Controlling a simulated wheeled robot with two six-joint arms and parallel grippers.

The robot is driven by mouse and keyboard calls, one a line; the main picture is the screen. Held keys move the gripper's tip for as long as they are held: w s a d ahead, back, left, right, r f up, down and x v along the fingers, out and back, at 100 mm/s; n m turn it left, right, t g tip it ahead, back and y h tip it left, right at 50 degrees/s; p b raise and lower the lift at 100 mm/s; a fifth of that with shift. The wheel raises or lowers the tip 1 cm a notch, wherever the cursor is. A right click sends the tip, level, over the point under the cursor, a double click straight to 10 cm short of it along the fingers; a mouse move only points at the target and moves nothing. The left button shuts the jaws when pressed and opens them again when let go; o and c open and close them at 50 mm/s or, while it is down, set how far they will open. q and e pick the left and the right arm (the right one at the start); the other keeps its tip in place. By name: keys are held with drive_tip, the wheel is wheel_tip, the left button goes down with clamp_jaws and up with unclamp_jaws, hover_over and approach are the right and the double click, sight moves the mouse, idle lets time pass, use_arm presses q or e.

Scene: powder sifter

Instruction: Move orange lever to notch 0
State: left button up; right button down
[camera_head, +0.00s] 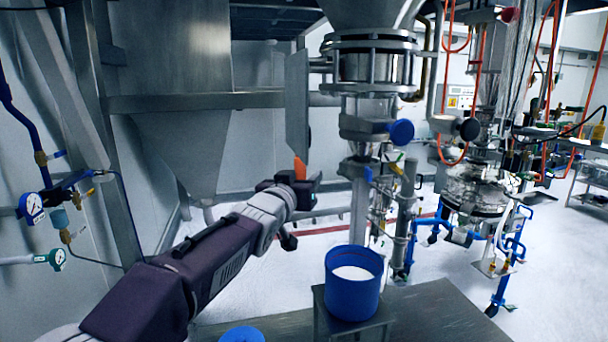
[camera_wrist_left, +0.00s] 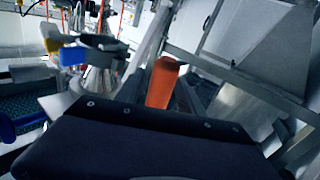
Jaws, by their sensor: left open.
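The orange lever (camera_head: 300,168) shows in the head view as a short upright orange piece just above my left gripper (camera_head: 297,184). In the left wrist view the orange lever (camera_wrist_left: 163,82) stands upright, slightly tilted, just beyond the dark gripper body. My left gripper is open and close to the lever. I cannot tell whether its fingers touch or surround the lever. The notches are not visible. My right gripper is not in view.
A blue bucket (camera_head: 353,284) of white powder stands on a small metal stand at the front. A steel sifter column with a blue knob (camera_head: 401,132) rises right of the gripper. A steel hopper (camera_head: 180,150) is at left. Gauges (camera_head: 32,205) hang far left.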

use_arm(q)
drive_tip(key=shift+d, duration=0.3)
drive_tip(key=shift+a, duration=0.2)
clamp_jaws()
idle(1.0)
